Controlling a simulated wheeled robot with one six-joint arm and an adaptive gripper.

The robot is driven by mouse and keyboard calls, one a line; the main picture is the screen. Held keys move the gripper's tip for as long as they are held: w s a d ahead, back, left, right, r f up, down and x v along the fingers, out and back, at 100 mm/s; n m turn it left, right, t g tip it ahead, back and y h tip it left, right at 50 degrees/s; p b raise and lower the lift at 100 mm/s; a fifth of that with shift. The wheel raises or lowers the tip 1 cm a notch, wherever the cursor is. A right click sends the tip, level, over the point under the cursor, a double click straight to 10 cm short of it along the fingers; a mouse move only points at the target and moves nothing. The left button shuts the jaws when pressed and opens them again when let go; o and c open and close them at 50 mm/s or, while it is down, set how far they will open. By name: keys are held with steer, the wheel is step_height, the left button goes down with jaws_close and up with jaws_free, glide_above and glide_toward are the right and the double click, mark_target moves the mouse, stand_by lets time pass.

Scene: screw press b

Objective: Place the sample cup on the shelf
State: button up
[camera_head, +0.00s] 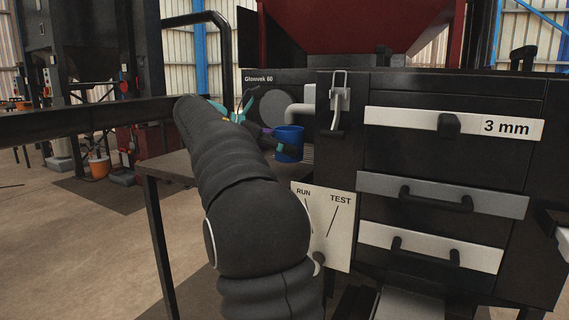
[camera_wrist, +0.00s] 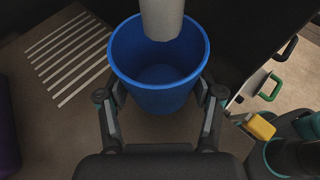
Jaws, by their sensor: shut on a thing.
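The sample cup is a blue, open-topped cup (camera_head: 289,150), upright and empty as far as its inside shows in the wrist view (camera_wrist: 160,97). My gripper (camera_wrist: 162,96) is shut on it, with one finger on each side. A grey spout (camera_head: 299,113) comes down over the cup; its end overlaps the cup's far rim in the wrist view (camera_wrist: 161,18). A brown surface with pale slots (camera_wrist: 38,102) lies below and left of the cup. I cannot tell whether the cup's base touches it. In the head view my arm hides most of the gripper.
A dark machine with drawers (camera_head: 440,151) stands to the right. A RUN/TEST panel (camera_head: 338,258) sits below the cup. A hanging latch (camera_head: 340,98) is right of the spout. A dark-legged table (camera_head: 163,168) is at left. A yellow piece (camera_wrist: 261,127) lies right of the gripper.

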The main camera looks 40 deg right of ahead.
mark_target(276, 157)
steer(key=shift+f+b, duration=0.65)
steer(key=shift+f, duration=1.05)
steer(key=shift+f, duration=0.1)
steer(key=o, duration=1.1)
steer(key=shift+o, duration=0.2)
steer(key=shift+a+r, duration=0.1)
steer(key=shift+r, duration=0.1)
steer(key=p+v, duration=0.3)
steer(key=v, duration=0.9)
steer(key=shift+p, duration=0.3)
